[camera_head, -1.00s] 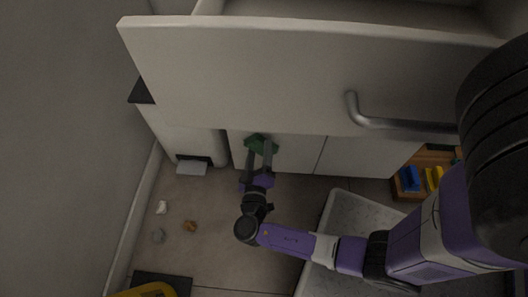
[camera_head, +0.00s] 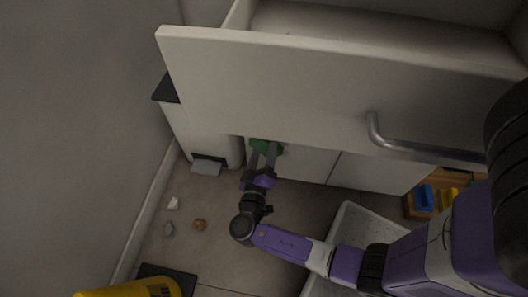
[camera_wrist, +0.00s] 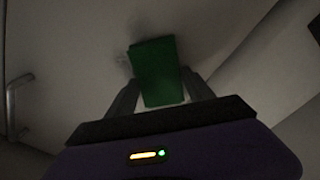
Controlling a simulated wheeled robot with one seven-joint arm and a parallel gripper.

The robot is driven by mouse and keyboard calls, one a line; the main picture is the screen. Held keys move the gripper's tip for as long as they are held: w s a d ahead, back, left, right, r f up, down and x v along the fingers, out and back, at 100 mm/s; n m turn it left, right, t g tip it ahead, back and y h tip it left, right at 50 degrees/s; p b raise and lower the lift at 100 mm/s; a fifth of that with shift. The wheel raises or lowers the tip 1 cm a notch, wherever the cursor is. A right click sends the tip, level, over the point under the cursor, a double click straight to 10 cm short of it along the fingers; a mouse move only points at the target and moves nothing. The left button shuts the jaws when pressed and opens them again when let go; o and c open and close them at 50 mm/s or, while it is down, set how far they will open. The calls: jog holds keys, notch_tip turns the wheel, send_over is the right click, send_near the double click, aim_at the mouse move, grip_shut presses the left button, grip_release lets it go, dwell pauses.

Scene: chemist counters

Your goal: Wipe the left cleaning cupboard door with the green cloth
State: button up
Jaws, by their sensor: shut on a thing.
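The left cleaning cupboard door (camera_head: 305,163) is a pale panel low under an open drawer; the drawer front hides its upper part. My gripper (camera_head: 266,156) is shut on the green cloth (camera_head: 263,147) at the left part of this door, just below the drawer's lower edge. In the wrist view the cloth (camera_wrist: 157,72) stands flat between the two fingertips, close against the pale door surface (camera_wrist: 75,70). A faint dark smudge (camera_wrist: 122,62) shows just left of the cloth. I cannot tell whether the cloth touches the door.
The open drawer (camera_head: 290,90) with a metal handle (camera_head: 400,145) juts out above my gripper. A grey tray (camera_head: 350,225), a crate of coloured items (camera_head: 412,205), a yellow object (camera_head: 130,289) and small scraps (camera_head: 200,224) lie on the floor. A wall bounds the left.

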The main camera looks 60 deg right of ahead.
aim_at(286, 145)
jog(key=shift+s+d+p, duration=0.1)
jog(key=shift+s+d, duration=0.5)
jog(key=shift+s, duration=1.1)
jog(key=shift+s+d+p, duration=0.1)
jog(key=shift+s+d, duration=0.55)
jog(key=shift+s, duration=1)
jog(key=shift+s+d+p, duration=0.1)
jog(key=shift+s+d, duration=0.5)
jog(key=shift+s, duration=1.1)
jog(key=shift+d, duration=0.1)
jog(key=shift+w+r, duration=0.1)
jog(key=shift+w, duration=0.05)
jog(key=shift+w+a+b, duration=0.2)
jog(key=shift+w+b, duration=0.2)
jog(key=shift+w, duration=0.35)
jog(key=shift+w+a, duration=0.15)
jog(key=shift+w, duration=0.55)
jog(key=shift+c, duration=1.2)
jog(key=shift+w+a+b, duration=0.15)
jog(key=shift+w+b, duration=0.15)
jog(key=shift+w, duration=0.15)
jog(key=shift+w+a+b, duration=0.2)
jog(key=shift+w+a, duration=0.25)
jog(key=shift+w, duration=0.55)
jog(key=shift+w+a+b, duration=0.25)
jog(key=shift+w+a, duration=0.2)
jog(key=shift+w, duration=0.6)
jog(key=shift+w+a+b, duration=0.2)
jog(key=shift+w+a, duration=0.25)
jog(key=shift+w, duration=0.55)
